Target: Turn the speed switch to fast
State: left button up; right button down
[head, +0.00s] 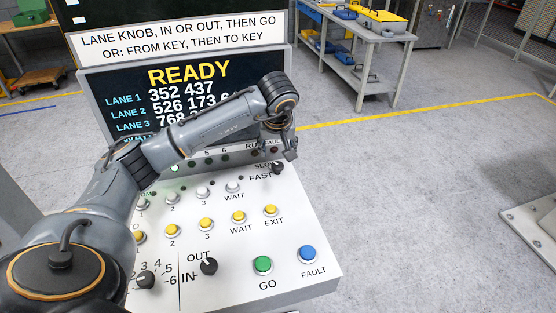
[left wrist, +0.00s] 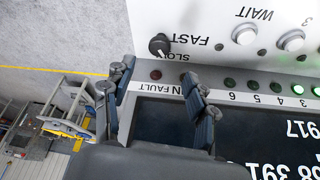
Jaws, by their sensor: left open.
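The speed switch is a small black knob (head: 277,168) at the upper right of the white control panel (head: 320,270), by the labels SLOW and FAST. The knob also shows in the left wrist view (left wrist: 159,44), beside the word FAST; which label it points to I cannot tell. My left gripper (head: 287,150) is just above and behind the knob in the head view. In the left wrist view the gripper (left wrist: 154,92) has its fingers spread apart with nothing between them, and the knob lies beyond the fingertips, not touched. My right gripper is not in view.
A green GO button (head: 263,264), a blue FAULT button (head: 307,254) and a black IN/OUT knob (head: 208,266) are on the panel, with rows of yellow and white buttons. The READY display (head: 188,74) rises behind.

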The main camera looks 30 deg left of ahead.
aim_at(277, 165)
pick_arm(q)
jog(key=p+x, duration=0.2)
jog(key=x, duration=0.5)
jog(key=shift+f, duration=0.35)
jog(key=shift+w+a+f, duration=0.2)
jog(key=shift+w+f, duration=0.05)
jog(key=shift+f, duration=0.35)
jog(key=c, duration=1.1)
